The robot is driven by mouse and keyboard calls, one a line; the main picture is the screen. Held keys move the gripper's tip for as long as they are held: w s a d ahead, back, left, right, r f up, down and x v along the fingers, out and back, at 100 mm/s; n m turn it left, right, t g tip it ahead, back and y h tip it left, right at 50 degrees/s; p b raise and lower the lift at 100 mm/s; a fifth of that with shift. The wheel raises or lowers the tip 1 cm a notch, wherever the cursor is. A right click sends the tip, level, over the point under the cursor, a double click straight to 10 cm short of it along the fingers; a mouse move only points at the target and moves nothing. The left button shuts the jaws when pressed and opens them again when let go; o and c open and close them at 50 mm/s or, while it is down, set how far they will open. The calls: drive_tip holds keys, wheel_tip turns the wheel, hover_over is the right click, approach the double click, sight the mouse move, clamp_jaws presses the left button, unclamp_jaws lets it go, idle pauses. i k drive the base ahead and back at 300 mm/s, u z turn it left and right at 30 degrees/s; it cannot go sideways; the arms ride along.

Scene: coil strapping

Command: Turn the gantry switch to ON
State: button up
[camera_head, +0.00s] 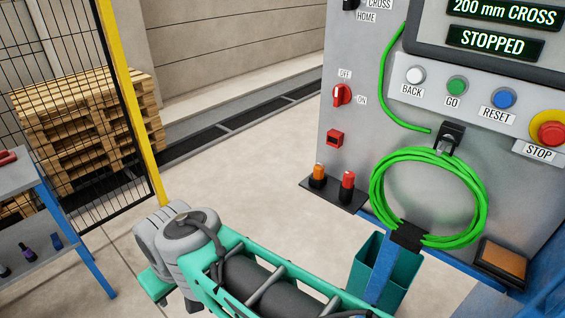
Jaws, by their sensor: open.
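The gantry switch (341,95) is a red rotary knob on the grey control panel (350,40). An OFF label (344,73) sits above it and an ON label (362,100) to its right. The knob's handle looks close to upright, towards OFF, though it is small in the picture. Nothing touches the knob. I cannot make out my gripper in this view.
A small red block (335,138) is below the switch. A dark shelf (318,194) juts out lower, holding orange and red pieces. A green cable coil (377,205) hangs to the right. Push buttons and a red STOP button (550,130) are further right. A teal bin (401,287) stands below.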

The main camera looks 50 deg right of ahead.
sight(341, 94)
drive_tip(key=z, duration=1.35)
drive_tip(key=k, duration=0.5)
drive_tip(key=u, duration=1.85)
drive_tip(key=i, duration=0.85)
drive_tip(key=z, duration=0.8)
